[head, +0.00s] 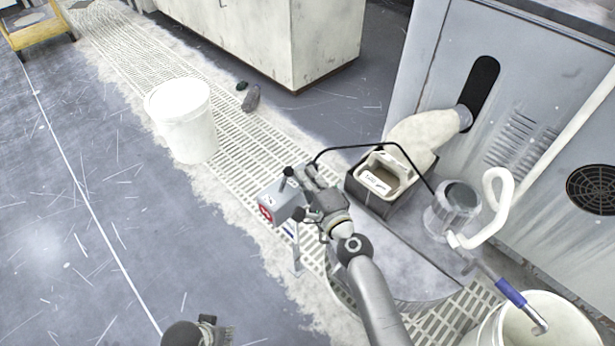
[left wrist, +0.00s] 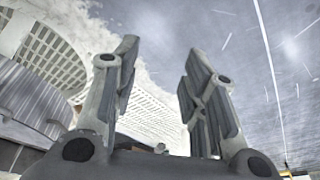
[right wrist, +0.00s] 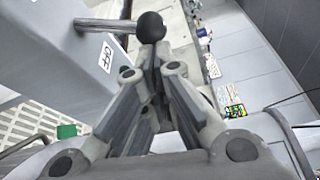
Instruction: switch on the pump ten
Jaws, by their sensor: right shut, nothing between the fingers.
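A grey switch box (head: 279,203) with a red round sign stands on a post at the middle of the head view. In the right wrist view the box (right wrist: 55,60) carries an OFF label (right wrist: 106,50). A metal lever (right wrist: 105,26) sticks out from it, ending in a black ball knob (right wrist: 151,26). My right gripper (head: 309,176) is beside the box. It is shut and empty, its fingertips (right wrist: 157,55) close to the knob; I cannot tell whether they touch. My left gripper (left wrist: 160,65) is open and empty, away from the box, partly in the head view (head: 216,331).
A drum (head: 440,282) beside the box carries a labelled dark caddy (head: 392,200) and a metal cylinder (head: 460,205) with a white hose (head: 497,190). A white bucket (head: 185,125) stands on the grating, another (head: 555,325) at lower right. A grey cabinet (head: 425,75) stands behind. The left floor is clear.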

